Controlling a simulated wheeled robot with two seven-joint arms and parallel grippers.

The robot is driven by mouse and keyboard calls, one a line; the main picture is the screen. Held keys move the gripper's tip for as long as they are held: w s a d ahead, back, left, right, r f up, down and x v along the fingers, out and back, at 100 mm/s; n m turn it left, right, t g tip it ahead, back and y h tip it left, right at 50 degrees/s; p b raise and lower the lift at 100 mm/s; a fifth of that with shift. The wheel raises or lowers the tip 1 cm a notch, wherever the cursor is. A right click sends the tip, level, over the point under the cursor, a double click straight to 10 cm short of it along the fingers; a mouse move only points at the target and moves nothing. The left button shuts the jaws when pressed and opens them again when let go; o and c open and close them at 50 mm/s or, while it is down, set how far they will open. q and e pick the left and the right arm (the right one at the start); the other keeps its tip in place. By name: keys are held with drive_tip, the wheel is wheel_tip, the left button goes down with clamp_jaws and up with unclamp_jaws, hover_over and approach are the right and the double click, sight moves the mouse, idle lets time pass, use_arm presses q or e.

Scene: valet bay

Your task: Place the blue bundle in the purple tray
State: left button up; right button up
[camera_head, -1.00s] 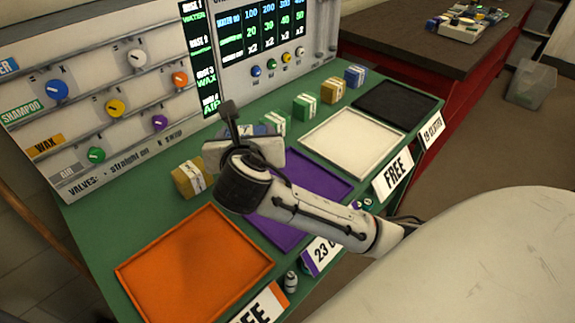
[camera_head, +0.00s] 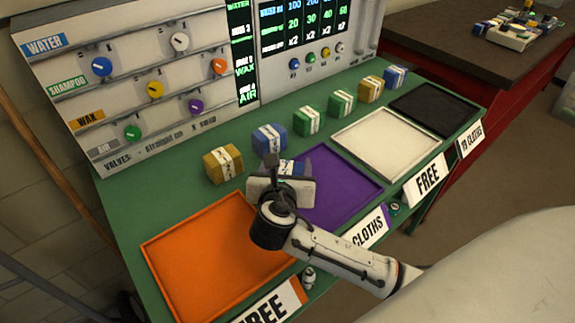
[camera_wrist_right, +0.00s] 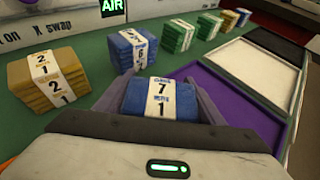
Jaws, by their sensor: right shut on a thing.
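My right gripper (camera_head: 284,170) is shut on a blue bundle (camera_head: 296,167) with a white band. In the right wrist view the held bundle (camera_wrist_right: 160,97) sits between both fingers, and its band reads 7 and 1. The gripper is at the back left of the purple tray (camera_head: 340,187), partly covering it. In the wrist view the purple tray (camera_wrist_right: 238,112) lies to the right of the held bundle. The height over the tray is hard to tell. A second blue bundle (camera_head: 270,139) stands on the green counter behind the gripper. My left gripper is not in view.
A yellow bundle (camera_head: 222,164) stands left of the second blue one; green, yellow and blue bundles line the back to the right. An orange tray (camera_head: 165,245) lies left, a white tray (camera_head: 385,142) and a black tray (camera_head: 435,110) right. A valve panel (camera_head: 130,75) rises behind.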

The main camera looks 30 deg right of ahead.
drive_tip(key=o, duration=1.1)
drive_tip(key=shift+o, duration=0.2)
drive_tip(key=shift+r, duration=0.15)
drive_tip(key=p+v, duration=0.1)
drive_tip(key=v, duration=1.1)
